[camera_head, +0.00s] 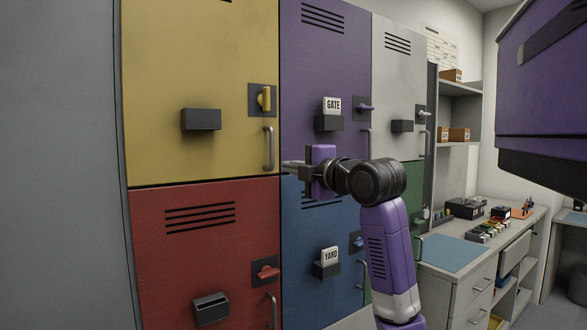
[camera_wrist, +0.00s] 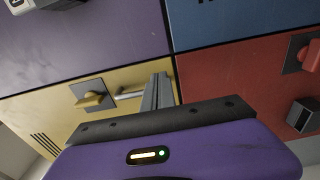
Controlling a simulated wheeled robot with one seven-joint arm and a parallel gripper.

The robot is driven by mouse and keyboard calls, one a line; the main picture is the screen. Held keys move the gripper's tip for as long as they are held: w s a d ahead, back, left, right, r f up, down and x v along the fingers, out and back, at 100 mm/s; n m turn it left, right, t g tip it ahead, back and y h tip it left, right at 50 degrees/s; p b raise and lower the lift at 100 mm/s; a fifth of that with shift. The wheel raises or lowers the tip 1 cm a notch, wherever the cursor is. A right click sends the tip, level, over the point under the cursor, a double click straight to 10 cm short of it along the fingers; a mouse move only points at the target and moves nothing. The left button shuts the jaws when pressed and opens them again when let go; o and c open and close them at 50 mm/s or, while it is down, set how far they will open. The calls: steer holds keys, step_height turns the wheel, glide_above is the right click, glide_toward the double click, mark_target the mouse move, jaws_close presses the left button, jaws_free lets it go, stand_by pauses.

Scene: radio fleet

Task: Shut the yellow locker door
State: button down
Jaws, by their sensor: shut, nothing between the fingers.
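The yellow locker door (camera_head: 200,80) is at the upper left of the head view and lies about flush with its neighbours, with a thin dark seam along its right edge. Its yellow latch lever (camera_head: 264,98) stands upright above a grey bar handle (camera_head: 268,148). My gripper (camera_head: 288,165) is shut and empty, pointing left near the door's lower right corner. In the wrist view, the yellow door (camera_wrist: 60,120), its latch lever (camera_wrist: 92,101) and handle (camera_wrist: 130,94) show beside my shut fingers (camera_wrist: 158,90). I cannot tell whether the fingers touch the door.
A purple door (camera_head: 315,65) is right of the yellow one, a red door (camera_head: 200,250) below it, and a blue door (camera_head: 305,225) diagonally below. Their levers lie sideways. A counter (camera_head: 460,255) with small items and shelves stands at the right.

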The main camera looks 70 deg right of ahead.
steer(key=b+v, duration=0.2)
steer(key=v, duration=0.7)
steer(key=shift+a+f, duration=0.1)
steer(key=shift+f, duration=0.05)
